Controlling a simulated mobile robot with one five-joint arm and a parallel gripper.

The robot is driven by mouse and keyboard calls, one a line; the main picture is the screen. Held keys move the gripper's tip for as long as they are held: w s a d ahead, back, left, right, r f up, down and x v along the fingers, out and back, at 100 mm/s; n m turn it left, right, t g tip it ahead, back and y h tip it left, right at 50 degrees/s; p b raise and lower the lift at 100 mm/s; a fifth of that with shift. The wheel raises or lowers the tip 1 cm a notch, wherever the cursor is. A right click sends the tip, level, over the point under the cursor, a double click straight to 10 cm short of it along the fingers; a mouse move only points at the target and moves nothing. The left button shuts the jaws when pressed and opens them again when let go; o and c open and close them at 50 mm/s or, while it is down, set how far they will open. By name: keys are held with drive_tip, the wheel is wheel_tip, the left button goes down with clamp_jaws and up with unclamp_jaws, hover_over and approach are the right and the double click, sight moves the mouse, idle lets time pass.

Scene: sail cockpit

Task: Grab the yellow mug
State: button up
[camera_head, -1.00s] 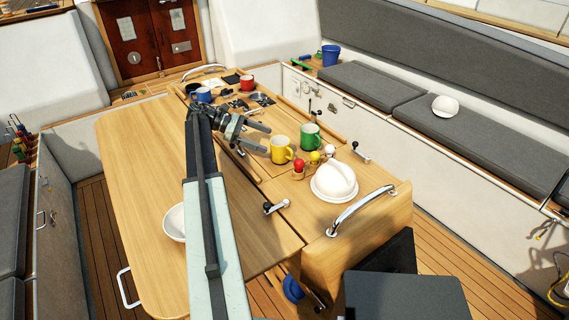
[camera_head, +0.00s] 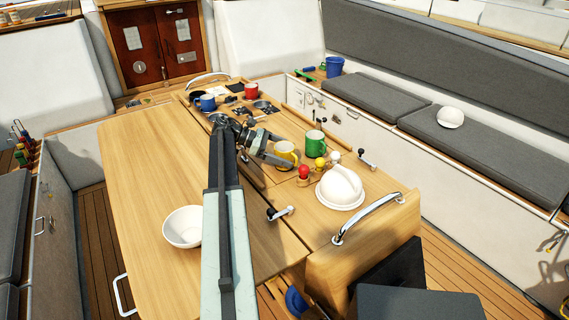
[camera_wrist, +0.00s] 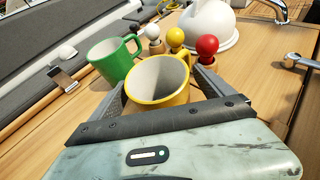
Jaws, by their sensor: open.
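The yellow mug (camera_head: 287,154) stands upright on the wooden table, in front of the green mug (camera_head: 315,143). My gripper (camera_head: 283,151) is open and low at the mug, partly covering it in the head view. In the wrist view the yellow mug (camera_wrist: 159,80) sits between the two spread fingers, its open rim facing up and its handle on the far right side. The finger tips are partly hidden, and I cannot tell whether they touch the mug. The green mug (camera_wrist: 113,61) is just to the left there.
Red, yellow and white ball-topped pegs (camera_head: 303,172) stand close by, beside a white domed thing (camera_head: 340,187). A white bowl (camera_head: 182,227) is on the table's left leaf. Blue (camera_head: 207,102) and red mugs (camera_head: 251,91) stand at the back. The left leaf is mostly clear.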

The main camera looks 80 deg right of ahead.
drive_tip(key=c, duration=1.5)
drive_tip(key=shift+c, duration=0.2)
drive_tip(key=shift+r, duration=0.15)
